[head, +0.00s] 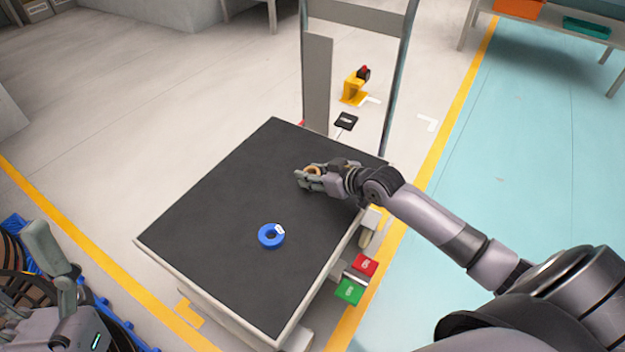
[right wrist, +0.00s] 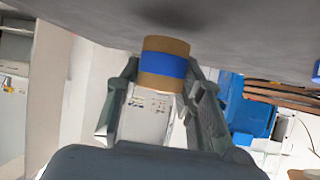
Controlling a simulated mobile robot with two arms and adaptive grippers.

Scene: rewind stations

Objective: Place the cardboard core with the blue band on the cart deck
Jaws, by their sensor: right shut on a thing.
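The cardboard core with the blue band (right wrist: 165,66) is a short brown tube between the fingers of my right gripper (right wrist: 155,95) in the right wrist view. In the head view my right gripper (head: 304,177) is over the far right part of the dark cart deck (head: 215,205), shut on the core, whose tan rim (head: 314,170) shows between the fingers. The core is at or close above the deck; I cannot tell if it touches. My left gripper (head: 48,262) shows partly at the lower left, away from the deck; its opening is unclear.
A blue ring (head: 271,236) with a white label lies on the deck's near part. Red (head: 366,265) and green (head: 349,291) blocks are at the cart's right side. A grey upright frame (head: 318,85) stands at the far end. The deck's left part is clear.

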